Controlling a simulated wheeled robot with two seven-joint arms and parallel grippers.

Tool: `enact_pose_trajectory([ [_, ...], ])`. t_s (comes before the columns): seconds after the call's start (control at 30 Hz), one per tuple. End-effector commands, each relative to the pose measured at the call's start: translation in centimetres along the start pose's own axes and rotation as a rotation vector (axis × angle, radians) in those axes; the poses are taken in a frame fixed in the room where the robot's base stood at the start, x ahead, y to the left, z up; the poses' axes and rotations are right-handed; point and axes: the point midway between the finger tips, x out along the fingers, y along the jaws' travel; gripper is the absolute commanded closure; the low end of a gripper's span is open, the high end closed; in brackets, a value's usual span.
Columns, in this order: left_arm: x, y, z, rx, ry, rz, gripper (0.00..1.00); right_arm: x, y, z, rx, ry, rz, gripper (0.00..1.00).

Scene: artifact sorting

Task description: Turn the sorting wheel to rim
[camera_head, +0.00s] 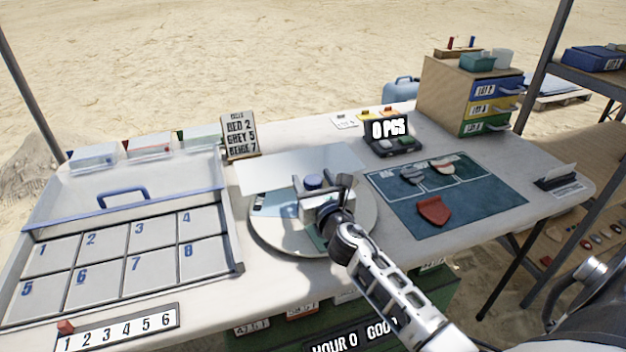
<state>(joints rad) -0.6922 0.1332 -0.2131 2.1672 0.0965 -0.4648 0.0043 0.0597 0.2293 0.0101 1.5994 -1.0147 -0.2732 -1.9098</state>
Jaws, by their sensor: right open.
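The sorting wheel (273,236) is a round pale disc on the table, with a light blue patch on its left part and a dark green strip near its front. A blue-topped knob (313,181) stands near its middle. My right gripper (322,188) reaches in from the lower right over the wheel. Its fingers are open, one on each side of the knob. I cannot tell whether they touch it. The gripper and wrist hide part of the wheel's centre and front. My left gripper is not in view.
A numbered compartment tray (236,235) with a blue-handled lid stands left. A pale panel (275,172) is behind the wheel. A blue-green mat (480,210) with a red sherd (433,211) lies right. A dark scale (393,146) and drawer cabinet (442,95) stand farther back.

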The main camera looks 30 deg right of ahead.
Motion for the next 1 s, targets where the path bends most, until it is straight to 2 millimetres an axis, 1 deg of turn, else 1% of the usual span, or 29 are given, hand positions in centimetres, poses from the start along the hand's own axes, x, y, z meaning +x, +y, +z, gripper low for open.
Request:
enact_pose_trajectory([
  [0.1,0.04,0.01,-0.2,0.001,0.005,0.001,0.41,0.49,0.0,0.03,0.001,0.0,0.0,0.43],
  [0.33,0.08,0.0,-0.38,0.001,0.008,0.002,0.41,0.51,0.0,0.01,0.0,0.0,0.0,0.43],
  [0.37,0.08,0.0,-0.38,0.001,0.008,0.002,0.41,0.51,0.0,0.01,0.001,0.0,0.0,0.46],
  [0.4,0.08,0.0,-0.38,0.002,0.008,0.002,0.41,0.5,0.0,0.01,0.001,0.0,0.0,0.57],
  [0.47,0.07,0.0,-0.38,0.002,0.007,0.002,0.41,0.5,0.0,0.01,0.001,0.0,0.0,0.73],
  [0.5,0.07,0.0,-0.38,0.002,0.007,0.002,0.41,0.49,0.01,0.01,0.001,0.0,0.0,0.85],
  [0.57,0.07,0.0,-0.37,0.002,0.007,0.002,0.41,0.49,0.01,0.01,0.001,0.0,0.0,1.0],
  [0.77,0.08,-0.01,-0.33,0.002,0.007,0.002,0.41,0.46,-0.04,-0.01,0.001,0.0,-0.006,1.0],
  [1.0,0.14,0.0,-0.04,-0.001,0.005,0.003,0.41,0.28,-0.55,-0.07,0.003,0.0,-0.06,1.0],
])
